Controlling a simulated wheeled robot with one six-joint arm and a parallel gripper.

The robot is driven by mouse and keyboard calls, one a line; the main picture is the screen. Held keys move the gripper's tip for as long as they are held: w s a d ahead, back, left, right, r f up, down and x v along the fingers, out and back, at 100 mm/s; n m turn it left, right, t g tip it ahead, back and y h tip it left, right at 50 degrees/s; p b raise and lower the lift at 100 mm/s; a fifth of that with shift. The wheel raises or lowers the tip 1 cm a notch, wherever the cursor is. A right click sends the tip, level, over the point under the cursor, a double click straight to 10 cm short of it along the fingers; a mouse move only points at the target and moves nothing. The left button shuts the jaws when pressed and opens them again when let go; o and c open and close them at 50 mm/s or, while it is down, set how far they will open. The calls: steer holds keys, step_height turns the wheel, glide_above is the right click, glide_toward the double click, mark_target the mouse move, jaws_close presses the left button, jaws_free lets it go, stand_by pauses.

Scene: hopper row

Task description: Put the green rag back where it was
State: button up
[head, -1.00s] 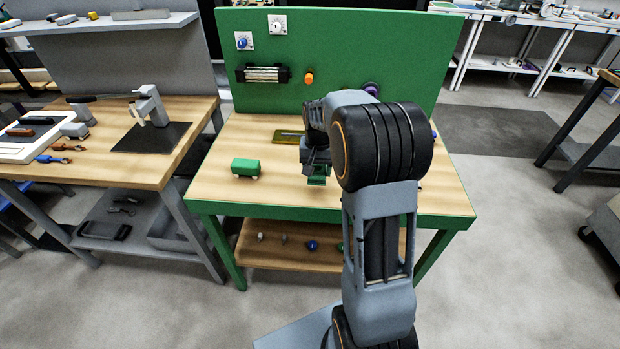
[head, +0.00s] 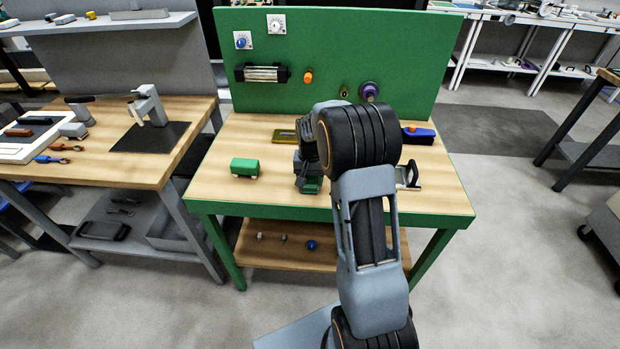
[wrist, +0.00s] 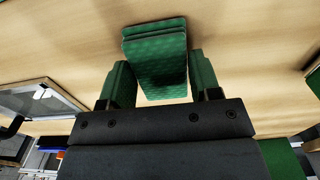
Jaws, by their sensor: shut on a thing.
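The green rag (wrist: 156,62) is a folded, layered, textured green pad in the wrist view. It sits between the two green fingers of my gripper (wrist: 161,86), which is shut on it. Bare wood shows around the rag, and I cannot tell whether it touches the tabletop. In the head view my gripper (head: 310,186) is low over the middle front of the green-framed bench (head: 270,196). There I cannot separate the rag from the green fingers.
A green block (head: 245,167) lies left of my gripper. A yellowish flat tray (head: 285,136) lies behind it. A blue-and-black object (head: 418,135) and a metal-handled object (head: 410,175) stand to the right. The green back panel (head: 330,45) carries knobs. The left front tabletop is clear.

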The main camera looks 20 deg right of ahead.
mark_target(310, 180)
steer(key=shift+f, duration=0.1)
steer(key=shift+f, duration=0.15)
steer(key=o, duration=1)
step_height(310, 180, up, 12)
steer(key=s+a+n+t, duration=0.1)
steer(key=s+a+n, duration=0.1)
steer(key=s, duration=0.5)
steer(key=s+a+r+n+t, duration=0.1)
steer(key=s+a+n, duration=0.1)
steer(key=s+a, duration=0.3)
steer(key=s+a+n+t, duration=0.1)
steer(key=s+a, duration=0.2)
steer(key=s, duration=0.6)
steer(key=shift+s+a+r+n+p, duration=0.15)
steer(key=shift+a+r+n+p, duration=0.05)
steer(key=shift+a+n+p, duration=0.2)
